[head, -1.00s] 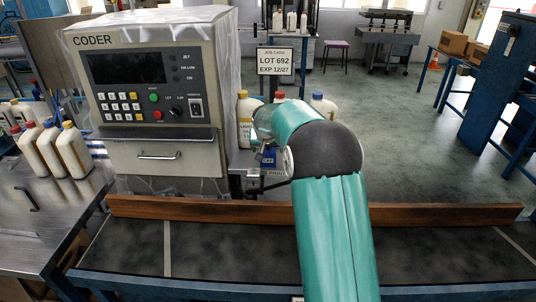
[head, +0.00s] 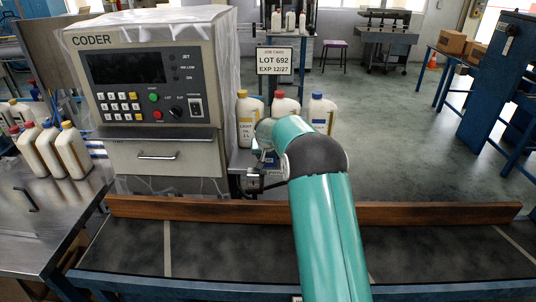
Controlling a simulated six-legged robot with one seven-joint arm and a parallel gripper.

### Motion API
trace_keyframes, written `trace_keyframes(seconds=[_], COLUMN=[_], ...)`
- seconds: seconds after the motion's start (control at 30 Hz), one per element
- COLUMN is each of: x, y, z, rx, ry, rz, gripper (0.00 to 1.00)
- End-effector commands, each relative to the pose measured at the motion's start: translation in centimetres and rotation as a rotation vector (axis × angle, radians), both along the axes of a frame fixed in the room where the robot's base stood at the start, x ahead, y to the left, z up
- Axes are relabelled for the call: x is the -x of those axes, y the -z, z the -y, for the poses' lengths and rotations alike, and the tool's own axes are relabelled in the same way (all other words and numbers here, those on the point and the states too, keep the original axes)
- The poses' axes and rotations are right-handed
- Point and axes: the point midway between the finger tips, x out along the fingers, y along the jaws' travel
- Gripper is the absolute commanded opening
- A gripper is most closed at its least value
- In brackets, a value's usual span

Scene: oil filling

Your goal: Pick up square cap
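I cannot make out a separate square cap. Three white bottles stand behind my arm: one with a yellow cap (head: 242,93), one with a red cap (head: 280,94) and one with a blue cap (head: 317,96). All three are upright. My green arm reaches forward, its wrist in front of the bottles and beside the machine. My gripper (head: 262,160) shows only as a small grey part below the wrist, near a small blue patch. Its fingers are too small and too covered to tell whether they are open or hold anything.
The coder machine (head: 150,95) stands close on the left. A job card sign (head: 276,61) stands behind the bottles. A wooden rail (head: 430,214) runs along the dark conveyor (head: 240,256) in front. More bottles (head: 72,150) stand on the metal table at left. Floor is open at right.

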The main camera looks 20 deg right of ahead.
Motion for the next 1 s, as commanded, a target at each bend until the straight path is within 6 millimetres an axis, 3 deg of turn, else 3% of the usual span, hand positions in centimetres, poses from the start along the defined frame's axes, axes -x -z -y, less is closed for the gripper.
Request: trace_keyframes(seconds=[0.03, 0.13, 0.57, 0.77, 1.0], x=[0.0, 0.0, 0.0, 0.1, 4.2], y=[0.0, 0.0, -0.9, -3.6, -8.7], z=[0.0, 0.0, 0.0, -0.1, -1.7], rx=[0.0, 0.0, 0.001, 0.0, 0.001], ry=[0.0, 0.0, -0.001, 0.0, -0.002], rz=[0.0, 0.0, 0.002, 0.003, 0.005], gripper=[0.48, 0.31, 0.31, 0.31, 0.31])
